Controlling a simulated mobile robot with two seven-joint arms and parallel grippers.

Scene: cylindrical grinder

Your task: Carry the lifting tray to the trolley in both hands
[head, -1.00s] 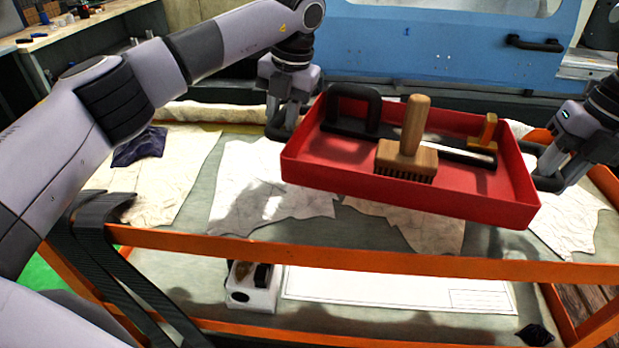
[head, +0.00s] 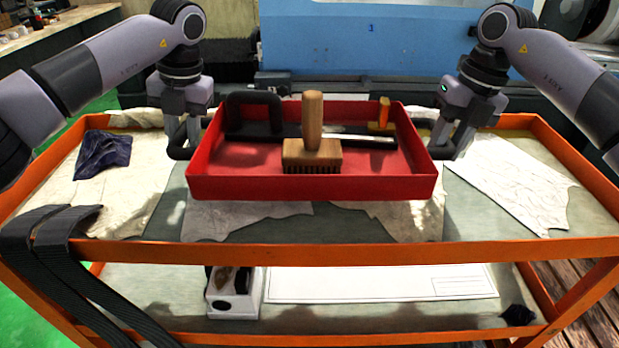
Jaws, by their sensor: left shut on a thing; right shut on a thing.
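The red lifting tray (head: 300,187) is near the middle of the head view, level, over the top shelf of the orange trolley (head: 330,253). I cannot tell whether its underside touches the shelf. In it are a wooden brush (head: 312,150), a black handled tool (head: 253,117) and a hammer (head: 378,127) with a yellow-brown head end. My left gripper (head: 183,150) is shut on the black handle at the tray's left side. My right gripper (head: 447,148) is shut on the handle at its right side. The tray hides part of the shelf.
Pale cloths lie on the trolley's top shelf, with a dark blue rag (head: 102,155) at left. Black straps (head: 60,240) hang over the front left rail. The lower shelf holds a white box (head: 234,292) and a white sheet (head: 380,284). A blue machine (head: 370,45) stands behind.

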